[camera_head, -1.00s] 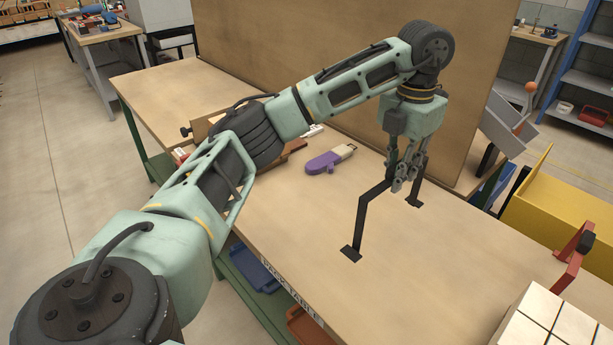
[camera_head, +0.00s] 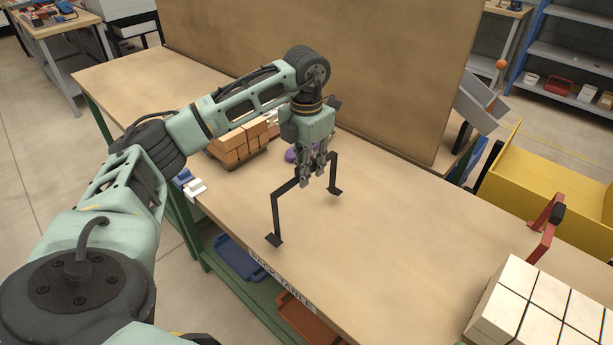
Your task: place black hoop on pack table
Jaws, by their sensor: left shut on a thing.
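The black hoop (camera_head: 277,213) is an angular frame with two legs, each ending in a flat foot. It stands upright over the pack table (camera_head: 400,250), a tan top with a "PACK TABLE" label on its front edge. My left gripper (camera_head: 314,178) points down from above and is shut on the hoop's top bar, whose middle the fingers partly hide. The feet are at or just above the tabletop; I cannot tell whether they touch. My right gripper is not in view.
Orange-brown bricks (camera_head: 238,146) sit behind my left arm. A purple object (camera_head: 291,155) is mostly hidden behind the gripper. White blocks (camera_head: 535,310) and a red bracket (camera_head: 545,228) are at right, beside a yellow bin (camera_head: 560,200). The table's middle right is clear.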

